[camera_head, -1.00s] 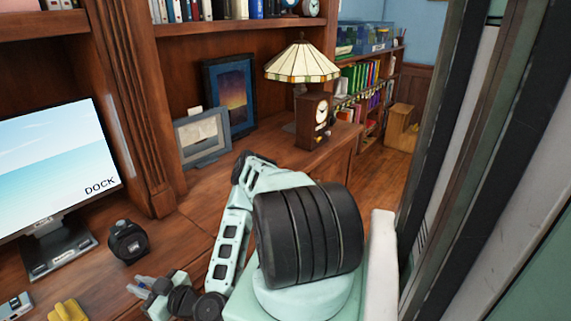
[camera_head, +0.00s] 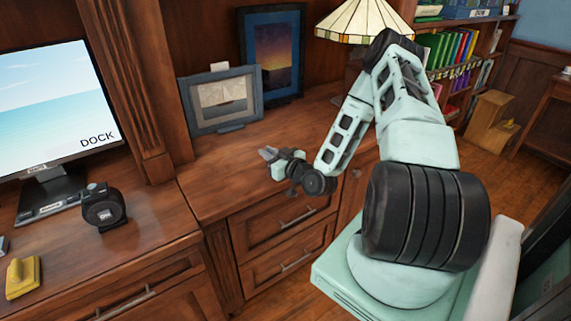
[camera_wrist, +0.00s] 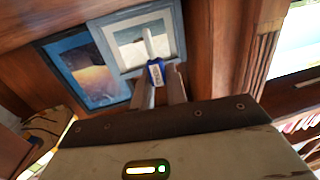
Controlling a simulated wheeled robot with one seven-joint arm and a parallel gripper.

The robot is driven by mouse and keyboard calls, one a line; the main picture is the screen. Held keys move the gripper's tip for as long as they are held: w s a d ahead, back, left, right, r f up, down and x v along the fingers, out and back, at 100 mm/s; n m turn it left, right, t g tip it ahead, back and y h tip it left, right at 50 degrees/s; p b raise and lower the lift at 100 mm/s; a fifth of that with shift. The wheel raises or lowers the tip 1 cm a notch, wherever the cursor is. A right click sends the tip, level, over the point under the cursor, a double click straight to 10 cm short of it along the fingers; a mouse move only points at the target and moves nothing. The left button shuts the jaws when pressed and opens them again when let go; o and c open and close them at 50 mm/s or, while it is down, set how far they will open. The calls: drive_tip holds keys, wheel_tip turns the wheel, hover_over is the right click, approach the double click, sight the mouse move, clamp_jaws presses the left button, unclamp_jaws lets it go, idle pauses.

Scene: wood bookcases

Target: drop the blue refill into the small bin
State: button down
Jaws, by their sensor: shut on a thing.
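My gripper (camera_head: 268,154) is above the wooden desk, in front of the framed pictures in the head view. In the wrist view my gripper (camera_wrist: 160,88) is shut on a small blue piece with white lettering, the blue refill (camera_wrist: 155,73). A pale, narrow part sticks up from the refill, away from the fingers. In the head view the refill is too small to make out clearly. I cannot see a small bin in either view.
A grey picture frame (camera_head: 221,99) and a dark blue frame (camera_head: 272,55) stand behind the gripper. A monitor (camera_head: 52,110), a black round device (camera_head: 103,207) and a yellow block (camera_head: 23,277) are at left. A stained-glass lamp (camera_head: 365,22) stands behind my arm.

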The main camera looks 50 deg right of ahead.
drive_tip(key=w+d+r+m+h+b, duration=0.25)
drive_tip(key=d+r, duration=0.35)
drive_tip(key=d, duration=0.5)
drive_tip(key=shift+n, duration=0.35)
drive_tip(key=f, duration=0.9)
drive_tip(key=shift+s+f, duration=0.1)
drive_tip(key=shift+s, duration=0.3)
drive_tip(key=shift+f+b, duration=0.15)
drive_tip(key=shift+b, duration=0.15)
drive_tip(key=c, duration=1.4)
unclamp_jaws()
